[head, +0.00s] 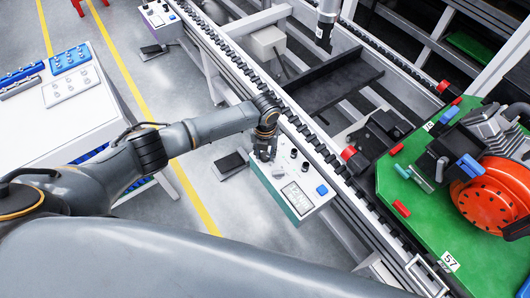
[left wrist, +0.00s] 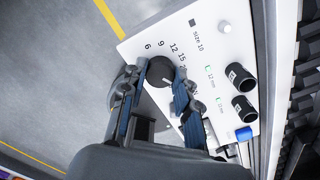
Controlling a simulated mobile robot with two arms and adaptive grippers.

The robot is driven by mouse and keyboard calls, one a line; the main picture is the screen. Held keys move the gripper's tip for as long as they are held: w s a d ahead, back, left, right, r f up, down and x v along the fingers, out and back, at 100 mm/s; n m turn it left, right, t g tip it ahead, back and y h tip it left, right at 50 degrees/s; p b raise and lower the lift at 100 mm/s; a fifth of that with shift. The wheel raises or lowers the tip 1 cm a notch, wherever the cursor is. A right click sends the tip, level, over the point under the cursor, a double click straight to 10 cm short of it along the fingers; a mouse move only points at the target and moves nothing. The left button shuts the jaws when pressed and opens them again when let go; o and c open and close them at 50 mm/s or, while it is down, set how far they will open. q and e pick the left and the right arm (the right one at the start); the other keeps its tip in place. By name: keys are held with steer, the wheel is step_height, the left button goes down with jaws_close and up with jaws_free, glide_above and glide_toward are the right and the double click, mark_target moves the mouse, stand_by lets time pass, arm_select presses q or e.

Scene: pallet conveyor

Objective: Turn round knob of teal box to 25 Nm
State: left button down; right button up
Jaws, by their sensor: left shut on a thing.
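The teal box (head: 275,192) has a white top panel and is mounted on the near side of the conveyor in the head view. Its white top (left wrist: 205,45) fills the upper right of the left wrist view. The round black knob (left wrist: 161,72) sits beside a printed scale reading 6, 9, 12, 15, 20. A small white mark shows on the knob, but its exact reading is unclear. My left gripper (head: 265,153) points down at the box's far left corner. In the left wrist view its fingers (left wrist: 163,85) are shut on opposite sides of the knob, partly hiding the scale. My right gripper is not visible.
Two smaller black knobs (left wrist: 242,92) and a blue button (left wrist: 243,133) are on the same panel. The conveyor rail (head: 320,150) runs close behind the box. A green pallet (head: 440,210) with an orange part (head: 490,195) stands at right. A white table (head: 75,105) is at left.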

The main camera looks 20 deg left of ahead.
mark_target(265, 155)
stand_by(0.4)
arm_select(q)
steer(key=c, duration=1)
jaws_free()
step_height(265, 155, up, 12)
steer(key=shift+r, duration=0.1)
